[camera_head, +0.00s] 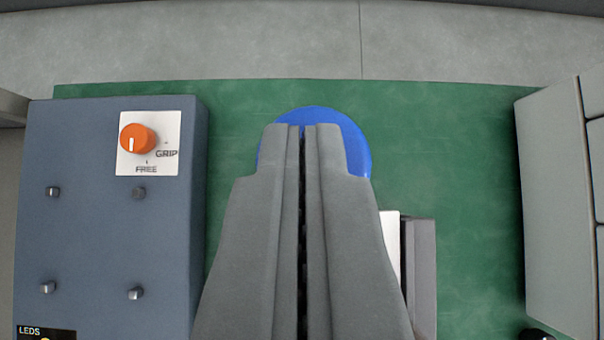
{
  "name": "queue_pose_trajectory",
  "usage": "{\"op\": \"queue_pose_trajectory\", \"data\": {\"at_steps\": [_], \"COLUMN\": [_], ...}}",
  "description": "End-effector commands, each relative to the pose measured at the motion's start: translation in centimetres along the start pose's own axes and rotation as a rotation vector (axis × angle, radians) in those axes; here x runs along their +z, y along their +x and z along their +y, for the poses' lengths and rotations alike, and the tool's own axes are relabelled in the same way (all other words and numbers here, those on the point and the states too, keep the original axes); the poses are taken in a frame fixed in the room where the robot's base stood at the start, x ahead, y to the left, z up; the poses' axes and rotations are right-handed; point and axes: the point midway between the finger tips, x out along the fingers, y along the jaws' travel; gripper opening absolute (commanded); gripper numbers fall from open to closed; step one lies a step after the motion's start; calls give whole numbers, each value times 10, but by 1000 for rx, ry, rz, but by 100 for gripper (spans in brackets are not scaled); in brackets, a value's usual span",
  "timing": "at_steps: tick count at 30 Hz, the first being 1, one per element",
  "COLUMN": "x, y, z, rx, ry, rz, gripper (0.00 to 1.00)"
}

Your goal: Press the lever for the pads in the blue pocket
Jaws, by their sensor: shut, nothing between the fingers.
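My gripper (307,128) fills the middle of the view, its two grey fingers shut together with nothing between them. A round blue shape (350,135) lies behind the fingertips; its upper edge and sides show, the rest is hidden by my gripper. I cannot tell whether it is the blue pocket or touches the fingers. A panel at the left carries an orange knob (138,141) on a white plate marked GRIP and FREE; its white line points down towards FREE. No part is clearly recognisable as a lever or as pads.
The blue-grey panel (90,235) at the left has several small pegs and a LEDS label (45,333). A white and grey block (420,275) is partly hidden right of my gripper. A grey cabinet (550,210) stands at the right. The green surface (450,140) is bare between.

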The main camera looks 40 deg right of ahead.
Motion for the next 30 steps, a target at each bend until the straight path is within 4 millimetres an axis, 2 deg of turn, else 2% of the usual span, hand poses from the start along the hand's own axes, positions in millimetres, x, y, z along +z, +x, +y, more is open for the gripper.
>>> {"op": "queue_pose_trajectory", "data": {"at_steps": [5, 15, 25, 30], "x": [2, 36, 38, 30], "y": [2, 36, 38, 30], "z": [0, 0, 0, -1], "rx": [0, 1, 1, 0], "ry": [0, -1, 0, 0], "rz": [-1, -2, -7, -4], "gripper": [0, 0, 0, 0]}}
